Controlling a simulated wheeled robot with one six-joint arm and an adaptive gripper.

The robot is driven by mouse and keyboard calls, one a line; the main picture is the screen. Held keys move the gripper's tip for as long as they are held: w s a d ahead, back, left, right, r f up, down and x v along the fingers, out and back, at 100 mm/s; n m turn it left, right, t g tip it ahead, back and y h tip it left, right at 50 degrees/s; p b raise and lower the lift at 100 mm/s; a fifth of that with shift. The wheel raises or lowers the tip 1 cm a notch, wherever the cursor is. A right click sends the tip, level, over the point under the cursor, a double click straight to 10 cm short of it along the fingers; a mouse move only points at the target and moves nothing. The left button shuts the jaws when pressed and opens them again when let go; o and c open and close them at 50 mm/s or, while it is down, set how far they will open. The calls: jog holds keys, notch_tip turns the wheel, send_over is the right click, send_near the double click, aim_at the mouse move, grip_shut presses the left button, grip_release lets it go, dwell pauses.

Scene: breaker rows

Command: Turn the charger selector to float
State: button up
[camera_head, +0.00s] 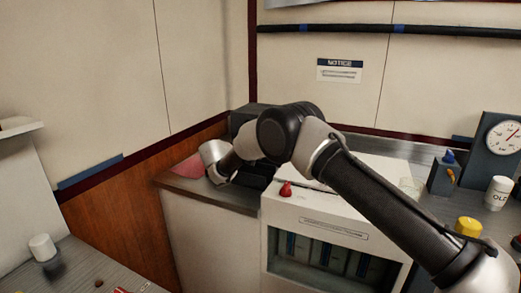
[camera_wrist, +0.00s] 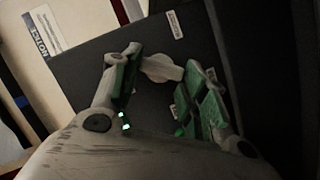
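The charger selector shows in the wrist view as a pale round knob (camera_wrist: 158,68) with a bar-like grip, on the face of a dark box (camera_wrist: 135,38). My gripper (camera_wrist: 164,65) has its two green-padded fingers apart, one on each side of the knob. A gap seems to show at each side; contact cannot be told. Small white labels (camera_wrist: 174,25) sit on the box face, too blurred to read. In the head view the dark box (camera_head: 243,116) stands in the back corner, and my arm hides the knob and fingertips.
A white cabinet (camera_head: 315,222) with a red knob (camera_head: 286,189) on top stands in front. A gauge (camera_head: 503,138), a white cup (camera_head: 498,192) and a yellow-capped item (camera_head: 468,226) are at the right. A notice (camera_head: 339,70) hangs on the back wall.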

jog(key=o, duration=0.3)
